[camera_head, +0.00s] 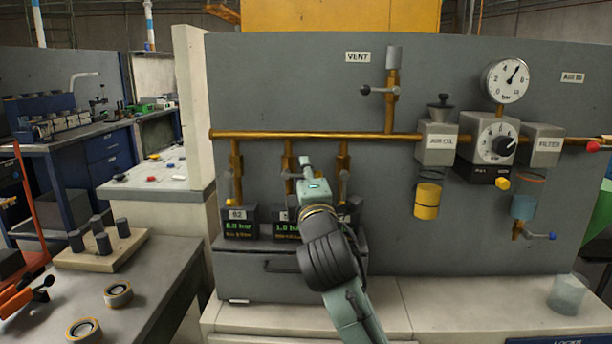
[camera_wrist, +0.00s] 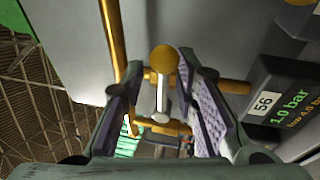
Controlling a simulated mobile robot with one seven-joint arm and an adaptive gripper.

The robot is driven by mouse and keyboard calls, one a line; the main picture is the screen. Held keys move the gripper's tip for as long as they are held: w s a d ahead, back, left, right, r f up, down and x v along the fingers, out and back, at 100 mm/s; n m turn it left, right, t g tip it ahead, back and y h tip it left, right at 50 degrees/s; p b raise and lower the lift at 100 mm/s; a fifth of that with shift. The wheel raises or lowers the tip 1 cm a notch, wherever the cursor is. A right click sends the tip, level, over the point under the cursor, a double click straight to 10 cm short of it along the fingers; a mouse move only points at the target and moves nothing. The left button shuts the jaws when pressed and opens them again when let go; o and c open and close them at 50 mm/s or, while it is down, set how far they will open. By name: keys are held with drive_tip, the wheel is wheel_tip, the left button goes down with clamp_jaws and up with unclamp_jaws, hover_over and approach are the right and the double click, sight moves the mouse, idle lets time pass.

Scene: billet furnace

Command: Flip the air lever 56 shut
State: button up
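The box labelled 56 (camera_wrist: 272,105) reads 1.0 bar in the wrist view. Beside it, a valve lever (camera_wrist: 162,95) with a silver stem and brass-coloured round end shows between my fingers. My gripper (camera_wrist: 160,78) is open, one finger on each side of the lever, with gaps visible on both sides. In the head view my gripper (camera_head: 306,168) is at the middle of three brass drop pipes (camera_head: 288,155), and my arm hides part of the boxes below. Whether the fingers touch the lever is hard to tell.
A neighbouring drop pipe (camera_head: 236,160) stands left above box 52 (camera_head: 239,222), and another (camera_head: 343,158) stands close on the right. A brass manifold (camera_head: 270,135) runs above.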

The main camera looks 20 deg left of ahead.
drive_tip(key=shift+f, duration=0.1)
drive_tip(key=v, duration=1.2)
